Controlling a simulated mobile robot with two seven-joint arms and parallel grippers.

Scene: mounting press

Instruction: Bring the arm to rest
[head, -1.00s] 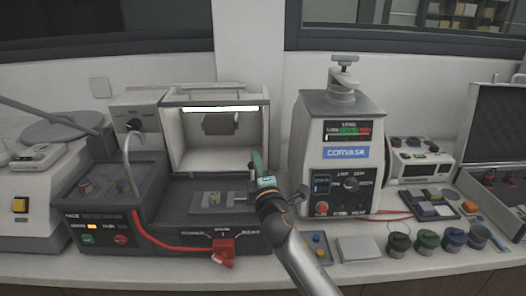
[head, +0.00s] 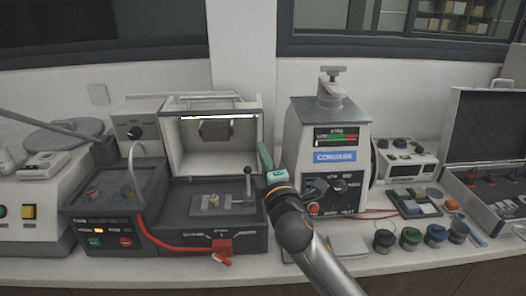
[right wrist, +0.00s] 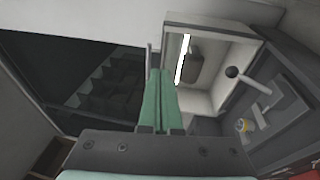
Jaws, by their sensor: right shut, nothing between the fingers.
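My right arm comes in from the lower right in the head view. Its gripper (head: 264,152) has green fingers pointing up, in the gap between the open white-lined cabinet (head: 215,150) and the white CORVASK press (head: 327,155). The fingers are together and empty; they also show shut in the right wrist view (right wrist: 160,74). A black-knobbed lever (head: 248,178) stands just left of the gripper, apart from it. A small round sample (head: 213,201) sits on the plate beside the lever. It also shows in the right wrist view (right wrist: 242,126). My left gripper is out of view.
A red cable and red clip (head: 221,246) lie at the cabinet's front. Several dark jars (head: 410,238) stand at the right near the bench edge. An open case (head: 488,150) is at the far right. The space above the bench is clear.

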